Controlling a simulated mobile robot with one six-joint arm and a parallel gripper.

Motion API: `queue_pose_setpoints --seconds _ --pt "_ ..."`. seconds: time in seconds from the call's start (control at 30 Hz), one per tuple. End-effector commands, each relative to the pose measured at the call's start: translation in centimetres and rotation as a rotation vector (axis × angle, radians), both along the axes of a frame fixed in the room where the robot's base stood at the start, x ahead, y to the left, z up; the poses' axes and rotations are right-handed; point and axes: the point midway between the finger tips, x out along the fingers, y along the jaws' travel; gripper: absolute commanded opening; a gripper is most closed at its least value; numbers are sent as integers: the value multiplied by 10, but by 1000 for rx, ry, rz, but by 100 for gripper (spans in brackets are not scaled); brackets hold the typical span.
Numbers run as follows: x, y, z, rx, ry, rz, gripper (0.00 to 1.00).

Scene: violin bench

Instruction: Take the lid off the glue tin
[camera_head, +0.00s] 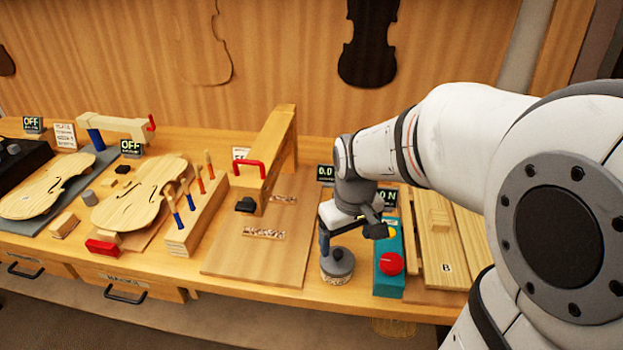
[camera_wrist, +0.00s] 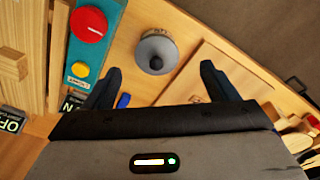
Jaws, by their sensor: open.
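The glue tin (camera_head: 336,277) stands upright near the front edge of the bench. It is a small round tin with a pale label band and a grey lid (camera_head: 337,261) with a dark knob on top. The lid is on the tin. In the wrist view the grey lid (camera_wrist: 151,44) shows from above, knob in its middle, a little beyond the fingertips. My gripper (camera_head: 348,234) is open and empty, just above the tin. In the wrist view its two dark fingertips (camera_wrist: 160,70) are spread wide, with the lid between and ahead of them, seemingly not touching.
A teal box with a red button (camera_head: 389,264) stands close to the right of the tin. A wooden board (camera_head: 235,262) lies to the left, with a clamp-like wooden fixture (camera_head: 272,150) behind. A tool block (camera_head: 196,215) and violin plates lie farther left.

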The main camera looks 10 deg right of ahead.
Motion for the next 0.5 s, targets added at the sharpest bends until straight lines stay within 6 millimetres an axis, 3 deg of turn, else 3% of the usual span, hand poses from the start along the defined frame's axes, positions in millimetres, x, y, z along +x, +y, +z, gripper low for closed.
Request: queue_pose_setpoints --seconds 0.2,0.5 --pt "40 0 -24 -6 72 134 98" --pt "51 0 -51 -5 94 183 100"
